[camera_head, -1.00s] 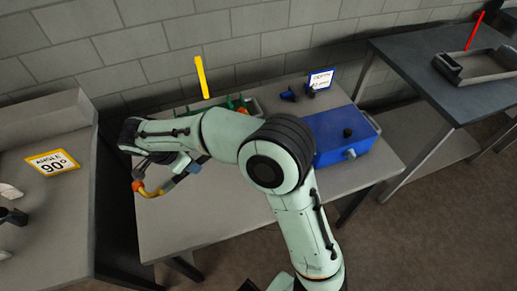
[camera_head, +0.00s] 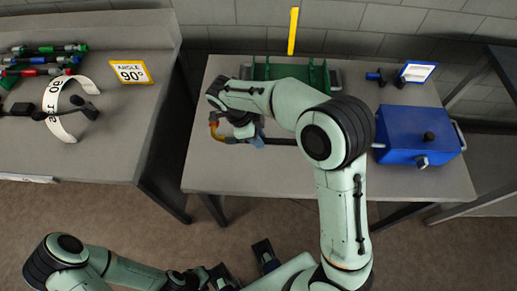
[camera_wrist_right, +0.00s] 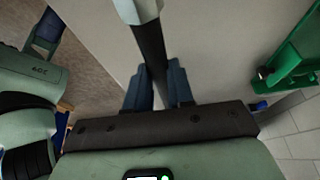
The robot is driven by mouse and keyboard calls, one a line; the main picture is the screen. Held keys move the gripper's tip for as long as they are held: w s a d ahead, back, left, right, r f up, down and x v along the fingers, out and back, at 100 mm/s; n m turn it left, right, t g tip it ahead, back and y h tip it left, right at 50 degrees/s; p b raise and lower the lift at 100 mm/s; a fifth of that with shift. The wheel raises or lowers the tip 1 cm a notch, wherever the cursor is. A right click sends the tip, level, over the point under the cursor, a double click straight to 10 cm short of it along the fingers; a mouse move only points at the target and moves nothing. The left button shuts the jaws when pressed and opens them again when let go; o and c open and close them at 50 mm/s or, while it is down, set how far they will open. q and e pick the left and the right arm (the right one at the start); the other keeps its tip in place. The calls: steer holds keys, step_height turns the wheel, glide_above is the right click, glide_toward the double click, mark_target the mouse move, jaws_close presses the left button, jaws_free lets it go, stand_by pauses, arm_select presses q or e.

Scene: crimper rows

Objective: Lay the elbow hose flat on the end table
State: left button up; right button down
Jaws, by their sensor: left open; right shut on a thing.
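In the right wrist view, the black hose (camera_wrist_right: 151,50) runs between the blue fingers (camera_wrist_right: 158,88), with a pale collar at the top. My right forearm hides part of the hose in the head view. My left gripper (camera_head: 243,264) is open and empty at the bottom, in front of the middle table. I cannot tell which table is the end table.
The middle table has a green rack (camera_head: 290,76), a blue box (camera_head: 415,135) and a small sign. Its front strip is clear. A dark table edge shows right.

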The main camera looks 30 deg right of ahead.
mark_target(262, 155)
step_height(262, 155, down, 8)
steer(key=shift+r, duration=0.2)
steer(key=c, duration=1)
jaws_free()
steer(key=v, duration=1.2)
steer(key=shift+r+p, duration=0.1)
steer(key=shift+p, duration=0.3)
